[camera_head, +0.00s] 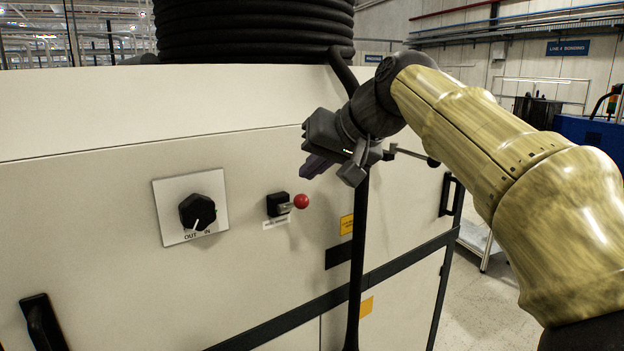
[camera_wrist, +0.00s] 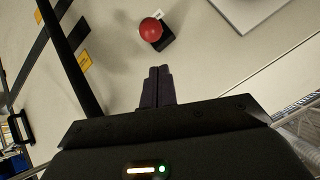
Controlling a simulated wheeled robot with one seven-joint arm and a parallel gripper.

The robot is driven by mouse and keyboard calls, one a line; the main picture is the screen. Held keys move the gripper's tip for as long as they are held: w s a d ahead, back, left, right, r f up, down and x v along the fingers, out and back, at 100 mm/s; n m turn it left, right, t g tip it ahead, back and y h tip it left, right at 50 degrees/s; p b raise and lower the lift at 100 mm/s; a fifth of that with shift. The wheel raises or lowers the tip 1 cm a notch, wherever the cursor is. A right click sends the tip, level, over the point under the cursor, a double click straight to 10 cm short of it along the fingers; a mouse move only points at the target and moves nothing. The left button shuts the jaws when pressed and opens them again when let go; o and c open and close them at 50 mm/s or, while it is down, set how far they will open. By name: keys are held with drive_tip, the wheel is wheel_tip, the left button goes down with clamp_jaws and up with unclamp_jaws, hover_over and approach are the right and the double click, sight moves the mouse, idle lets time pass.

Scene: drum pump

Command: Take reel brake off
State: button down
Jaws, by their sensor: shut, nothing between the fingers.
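The reel brake looks to be the small black box lever with a red ball knob (camera_head: 300,201) on the cream cabinet front, above a small white label (camera_head: 276,223) too small to read surely. In the wrist view the red knob (camera_wrist: 151,28) is just beyond my fingertips, with its black base behind it. My gripper (camera_head: 316,167) is up and to the right of the knob in the head view, apart from it. Its fingers (camera_wrist: 156,70) are together and empty in the wrist view.
A black rotary knob (camera_head: 198,212) marked OUT and IN is on a white plate left of the lever. A black hose (camera_head: 358,240) hangs down the cabinet right of the lever, behind my gripper. Black handles (camera_head: 42,322) stick out. A coiled hose reel (camera_head: 255,30) is on top.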

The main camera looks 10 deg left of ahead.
sight(295, 203)
drive_tip(key=shift+s+f, duration=0.65)
drive_tip(key=shift+f, duration=0.15)
drive_tip(key=shift+f+b, duration=0.15)
drive_tip(key=shift+b, duration=0.25)
